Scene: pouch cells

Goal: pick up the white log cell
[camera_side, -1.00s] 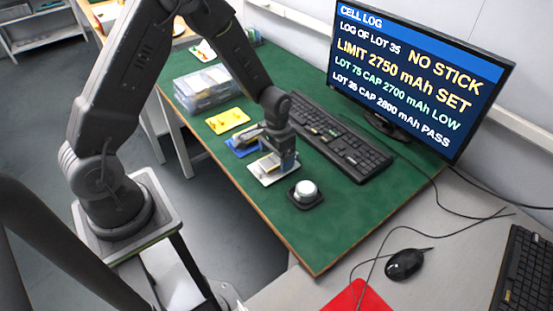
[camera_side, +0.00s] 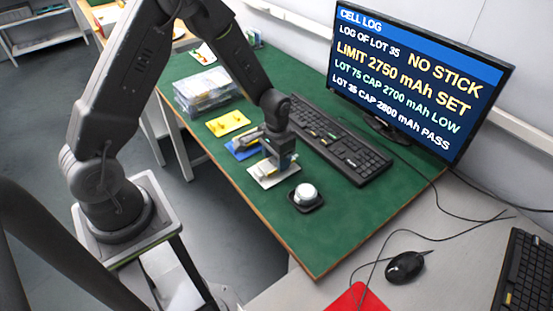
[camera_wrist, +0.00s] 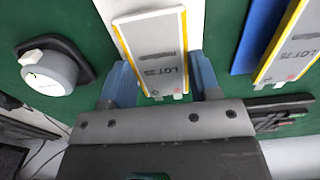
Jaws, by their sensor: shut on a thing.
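The white tray (camera_side: 262,180) lies on the green mat, with my gripper (camera_side: 284,160) directly over it. In the wrist view, a pale cell (camera_wrist: 157,48) with yellow side edges and a lot label, apparently LOT 35, stands between my two blue-grey fingers (camera_wrist: 163,76). The fingers are shut on its sides near the tab end. The white tray (camera_wrist: 106,10) shows behind it. I cannot tell how far the cell is above the tray. A second cell (camera_wrist: 294,45) marked LOT 75 lies by the blue tray (camera_wrist: 258,38), right of my gripper.
A black holder with a round white-topped piece (camera_side: 306,193) stands close to the white tray. A yellow tray (camera_side: 228,123) and clear boxes (camera_side: 205,90) are farther back. A keyboard (camera_side: 335,140) and monitor (camera_side: 420,75) stand behind. The mat's front corner is clear.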

